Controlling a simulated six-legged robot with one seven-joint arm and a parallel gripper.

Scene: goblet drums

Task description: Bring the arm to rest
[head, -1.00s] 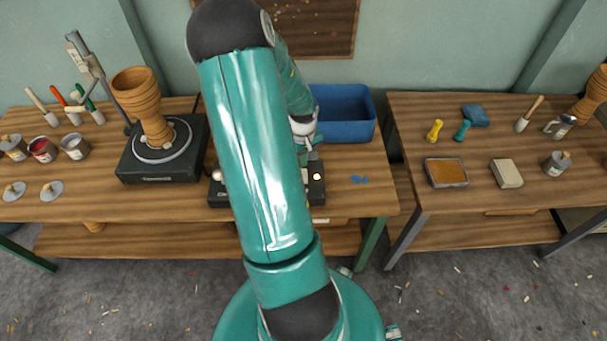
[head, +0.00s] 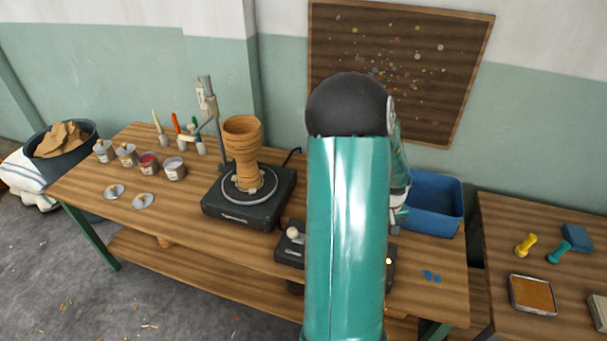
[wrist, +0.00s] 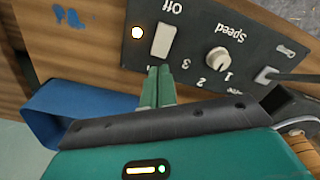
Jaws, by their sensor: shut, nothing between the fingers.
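My arm (head: 346,230) rises through the middle of the head view and bends down behind itself toward the bench. My gripper (wrist: 157,86) shows in the wrist view with its two green fingers together and nothing between them. Its tips appear close to the dark control box (wrist: 190,60), below the white switch marked "Off" (wrist: 164,40). An orange-white lamp (wrist: 137,32) is lit beside the switch, and a speed knob (wrist: 216,58) is on the other side. In the head view the arm hides much of the control box (head: 289,254). Any gap between tips and panel cannot be judged.
A wooden goblet drum (head: 243,150) stands on a black turntable (head: 225,203). Paint cans (head: 149,164), two lids and several upright tools are to its left. A blue bin (head: 436,205) is right of the arm. A second table (head: 500,240) holds a sponge and a tray.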

